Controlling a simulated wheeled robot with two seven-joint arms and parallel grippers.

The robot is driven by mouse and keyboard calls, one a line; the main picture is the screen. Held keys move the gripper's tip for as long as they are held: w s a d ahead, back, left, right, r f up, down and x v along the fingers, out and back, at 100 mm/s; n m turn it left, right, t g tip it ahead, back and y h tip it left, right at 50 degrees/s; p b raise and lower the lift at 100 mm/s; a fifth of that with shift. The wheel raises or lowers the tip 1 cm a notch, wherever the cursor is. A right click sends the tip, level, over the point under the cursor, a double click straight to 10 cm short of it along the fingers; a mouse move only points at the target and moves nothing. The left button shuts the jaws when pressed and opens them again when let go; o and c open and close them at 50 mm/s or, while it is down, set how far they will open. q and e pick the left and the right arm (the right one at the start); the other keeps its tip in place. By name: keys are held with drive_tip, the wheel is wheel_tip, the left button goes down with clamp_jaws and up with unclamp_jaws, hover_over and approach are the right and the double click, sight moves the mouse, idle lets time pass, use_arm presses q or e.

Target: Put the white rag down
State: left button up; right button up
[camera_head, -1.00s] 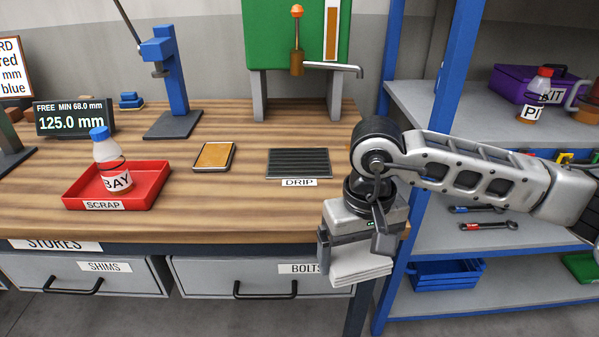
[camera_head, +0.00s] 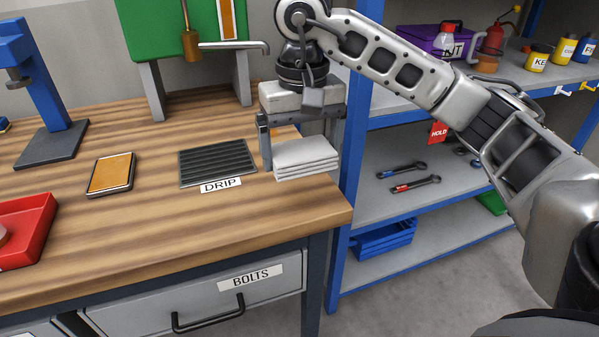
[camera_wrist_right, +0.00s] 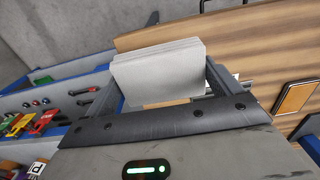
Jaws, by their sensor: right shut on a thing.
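The white rag (camera_head: 305,161), a folded stack of cloth, is at the right end of the wooden workbench (camera_head: 230,222), beside the drip grate. My right gripper (camera_head: 300,140) points down and is shut on the rag, with a finger on each side. In the right wrist view the rag (camera_wrist_right: 160,72) sits between the two fingers. I cannot tell whether the rag's underside touches the bench top or is slightly above it. My left gripper is not in view.
The dark grate (camera_head: 217,162) labelled DRIP lies left of the rag, under a tap (camera_head: 235,46). An orange-topped pad (camera_head: 111,174) and a red tray (camera_head: 25,228) are further left. The blue shelf rack (camera_head: 340,235) stands right of the bench. Bench wood before the grate is clear.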

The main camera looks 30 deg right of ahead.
hover_over(300, 184)
drive_tip(key=f, duration=0.6)
drive_tip(key=shift+s+a+f, duration=0.1)
drive_tip(key=shift+s+a, duration=0.1)
drive_tip(key=shift+w+d+f+p, duration=0.15)
drive_tip(key=shift+f+p, duration=0.2)
drive_tip(key=shift+f, duration=0.6)
drive_tip(key=shift+w+d+f+p, duration=0.1)
drive_tip(key=shift+f+p, duration=0.2)
drive_tip(key=shift+f, duration=0.65)
drive_tip(key=shift+f, duration=0.15)
drive_tip(key=o, duration=0.8)
wheel_tip(300, 184, up, 12)
